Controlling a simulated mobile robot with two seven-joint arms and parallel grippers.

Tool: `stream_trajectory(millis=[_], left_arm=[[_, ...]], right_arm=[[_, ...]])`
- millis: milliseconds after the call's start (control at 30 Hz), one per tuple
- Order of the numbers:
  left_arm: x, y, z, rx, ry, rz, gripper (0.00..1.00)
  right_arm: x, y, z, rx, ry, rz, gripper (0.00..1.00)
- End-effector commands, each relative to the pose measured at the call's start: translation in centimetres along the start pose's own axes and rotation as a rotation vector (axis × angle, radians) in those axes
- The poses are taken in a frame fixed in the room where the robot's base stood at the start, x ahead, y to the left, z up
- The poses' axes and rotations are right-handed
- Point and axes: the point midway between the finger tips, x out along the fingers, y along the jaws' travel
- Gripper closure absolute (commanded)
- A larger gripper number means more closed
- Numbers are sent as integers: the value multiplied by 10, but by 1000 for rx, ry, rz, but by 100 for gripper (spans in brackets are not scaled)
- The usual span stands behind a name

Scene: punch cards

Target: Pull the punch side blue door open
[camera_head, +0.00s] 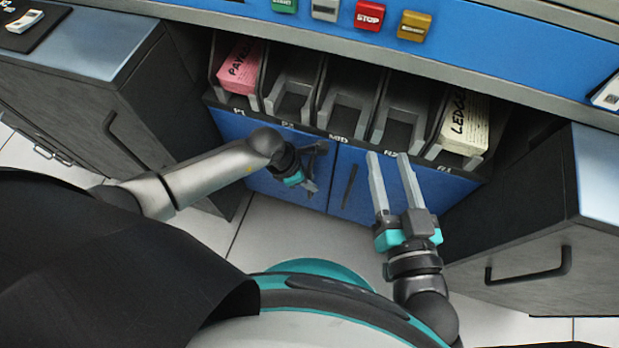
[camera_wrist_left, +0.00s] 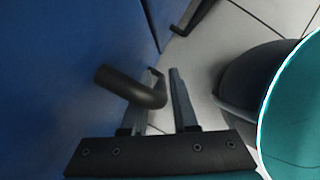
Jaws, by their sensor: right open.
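The left blue door (camera_head: 231,124), under the slots marked P1 and P2, appears closed. The right blue door (camera_head: 352,211) beside it has a dark vertical handle (camera_head: 350,185). My left gripper (camera_head: 308,172) is at the inner edge of the left door. In the left wrist view its fingers (camera_wrist_left: 163,100) stand a little apart, with the door's dark bent handle (camera_wrist_left: 125,84) between them. The handle hides part of one finger, and the grip appears closed on it. My right gripper (camera_head: 390,175) is open and empty, in front of the right door.
Above the doors is a row of card slots (camera_head: 343,99), with pink cards (camera_head: 240,67) at the left and cream cards (camera_head: 465,125) at the right. Dark cabinets stand at the left (camera_head: 100,110) and right (camera_head: 530,205). Tiled floor (camera_head: 275,235) lies open before the doors.

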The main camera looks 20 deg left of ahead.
Motion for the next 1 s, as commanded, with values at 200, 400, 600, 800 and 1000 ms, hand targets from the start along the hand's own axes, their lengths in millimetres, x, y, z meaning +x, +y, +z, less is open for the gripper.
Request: stream_trajectory(millis=[200,400,600,800,1000], left_arm=[[0,0,0,0,0,0,73],[0,0,0,0,0,0,95],[0,0,0,0,0,0,100],[0,0,0,0,-1,0,100],[0,0,0,0,-1,0,100]], right_arm=[[0,0,0,1,0,0,50],[0,0,0,1,0,0,50],[0,0,0,1,0,-1,50],[0,0,0,1,-1,0,50],[0,0,0,1,-1,0,50]])
